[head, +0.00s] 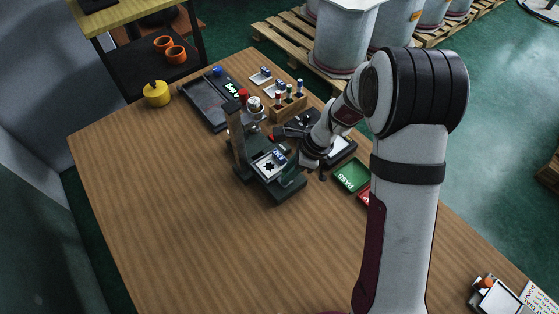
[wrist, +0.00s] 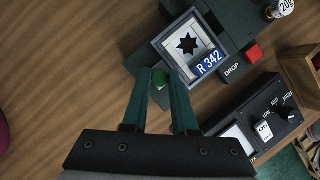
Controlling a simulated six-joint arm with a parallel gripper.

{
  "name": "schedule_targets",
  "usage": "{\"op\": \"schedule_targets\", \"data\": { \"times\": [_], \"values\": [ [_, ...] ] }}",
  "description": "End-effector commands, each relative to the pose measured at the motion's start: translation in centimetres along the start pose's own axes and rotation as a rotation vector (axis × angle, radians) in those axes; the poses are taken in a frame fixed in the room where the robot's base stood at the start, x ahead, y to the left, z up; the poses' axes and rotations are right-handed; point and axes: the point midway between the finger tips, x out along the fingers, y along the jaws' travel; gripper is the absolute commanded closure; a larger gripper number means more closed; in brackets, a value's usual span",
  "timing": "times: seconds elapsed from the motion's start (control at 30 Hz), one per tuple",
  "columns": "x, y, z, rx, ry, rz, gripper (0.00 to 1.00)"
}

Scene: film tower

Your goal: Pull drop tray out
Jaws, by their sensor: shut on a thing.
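The drop tray (wrist: 157,53) is a light-framed square holding a card with a black star and a blue "R 342" label. It sits at the dark tower's base, and it also shows in the head view (head: 258,163). My gripper (wrist: 161,78) is at the tray's near edge, with its green fingers shut on a small green knob (wrist: 160,79). In the head view my gripper (head: 292,174) is beside the tower (head: 236,150), partly hidden by my arm. How far the tray stands out of the base is unclear.
A red button (wrist: 254,52) beside "DROP" lettering is on the base. A dark control box (wrist: 262,118) and a wooden rack (head: 288,104) stand close by. A green PASS tray (head: 352,176) is to the right. The table's front left is clear.

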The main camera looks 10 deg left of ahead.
Motion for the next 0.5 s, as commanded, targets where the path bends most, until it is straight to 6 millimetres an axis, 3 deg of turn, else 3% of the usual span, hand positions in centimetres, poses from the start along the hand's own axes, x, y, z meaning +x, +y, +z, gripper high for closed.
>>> {"op": "schedule_targets", "data": {
  "times": [0.2,0.5],
  "values": [
    [-1.0,2.4,-2.3,0.000,0.001,-0.003,1.00],
    [-1.1,2.9,-2.6,-0.001,0.002,0.001,1.00]
  ]
}}
